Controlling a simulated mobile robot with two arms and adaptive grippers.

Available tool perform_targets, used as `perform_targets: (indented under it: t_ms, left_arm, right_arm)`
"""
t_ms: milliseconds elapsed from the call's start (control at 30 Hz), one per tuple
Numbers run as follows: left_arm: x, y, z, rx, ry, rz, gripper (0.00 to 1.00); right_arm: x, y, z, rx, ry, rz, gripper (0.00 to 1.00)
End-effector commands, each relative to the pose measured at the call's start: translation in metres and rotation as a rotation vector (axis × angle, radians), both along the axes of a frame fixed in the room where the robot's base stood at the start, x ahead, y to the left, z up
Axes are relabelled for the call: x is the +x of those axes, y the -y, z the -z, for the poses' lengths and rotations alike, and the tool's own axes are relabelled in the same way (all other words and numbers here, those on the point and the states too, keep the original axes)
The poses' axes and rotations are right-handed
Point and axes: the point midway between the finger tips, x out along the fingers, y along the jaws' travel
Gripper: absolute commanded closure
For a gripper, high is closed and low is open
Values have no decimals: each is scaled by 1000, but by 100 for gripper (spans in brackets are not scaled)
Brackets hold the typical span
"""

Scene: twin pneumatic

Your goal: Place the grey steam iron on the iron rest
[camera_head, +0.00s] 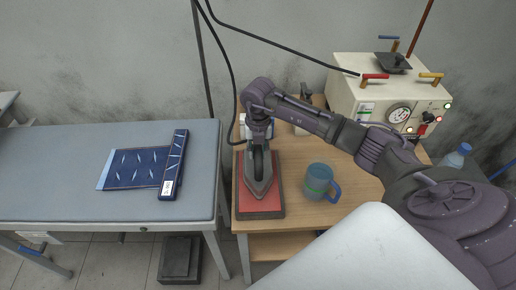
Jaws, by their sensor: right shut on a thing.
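The grey steam iron (259,188) is at the middle of the head view, over the red-topped iron rest (262,207). The rest is a dark-edged slab on the wooden table. My right gripper (258,142) is shut on the iron's handle from above. The iron's nose points toward the front of the table. I cannot tell from this view whether its sole touches the rest or hangs just above it. My left gripper is not in view.
A blue mug (319,180) stands right of the rest. A boiler (392,95) with a gauge is at the back right. A grey-topped ironing table (60,165) with folded blue cloth (137,168) is on the left. A dark hose hangs behind my gripper.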

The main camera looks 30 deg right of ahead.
Motion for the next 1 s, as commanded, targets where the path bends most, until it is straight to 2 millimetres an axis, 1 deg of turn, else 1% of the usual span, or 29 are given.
perform_targets:
  t_ms: [33,67,100,200,467,567,633,767,1000]
  left_arm:
    - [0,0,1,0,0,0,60]
    - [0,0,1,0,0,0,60]
    - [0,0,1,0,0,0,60]
    - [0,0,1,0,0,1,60]
    - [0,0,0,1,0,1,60]
    - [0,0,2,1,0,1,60]
    - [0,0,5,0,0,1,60]
    - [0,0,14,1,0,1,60]
    - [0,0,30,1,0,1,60]
  right_arm:
    - [2,0,-3,2,8,0,100]
    - [0,0,1,0,0,0,70]
    - [0,0,1,0,0,0,63]
    - [0,0,1,0,0,0,48]
    - [0,0,0,0,0,0,48]
    - [1,0,-3,0,2,0,48]
    - [1,0,-10,0,4,-1,48]
    - [2,1,-32,-1,7,-1,48]
    - [2,1,-84,-1,5,0,48]
